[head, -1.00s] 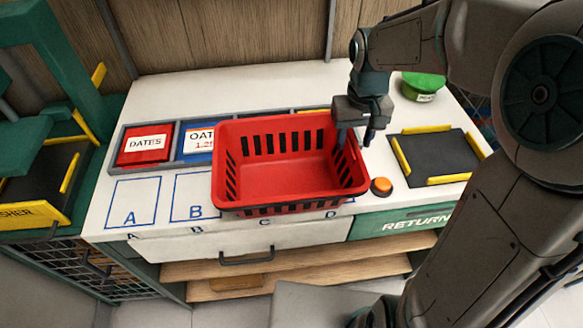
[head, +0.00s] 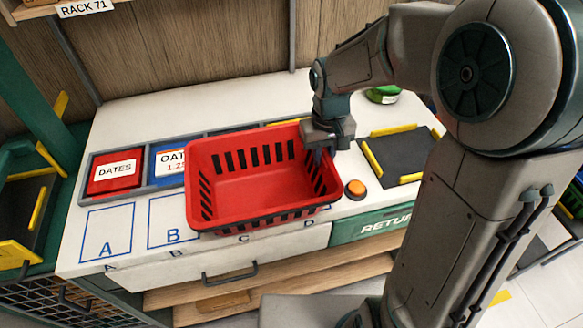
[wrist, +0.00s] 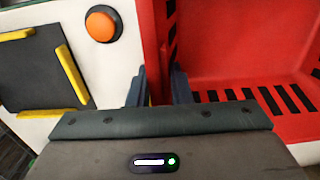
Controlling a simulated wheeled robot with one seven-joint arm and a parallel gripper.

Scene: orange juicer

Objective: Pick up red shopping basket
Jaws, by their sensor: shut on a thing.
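The red shopping basket (head: 250,188) is empty, with slotted walls, and sits over the white counter in the head view. Its red floor and side wall also show in the wrist view (wrist: 235,50). My gripper (head: 322,152) is at the basket's right rim, with one finger on each side of the wall. In the wrist view, my gripper (wrist: 160,88) is shut on that right wall. I cannot tell whether the basket's bottom touches the counter.
An orange button (head: 356,189) is just right of the basket. A black pad with yellow edges (head: 398,156) lies farther right. Boxes labelled DATES (head: 115,172) and OATS (head: 168,162) stand left in a grey tray. Marked squares A and B are bare.

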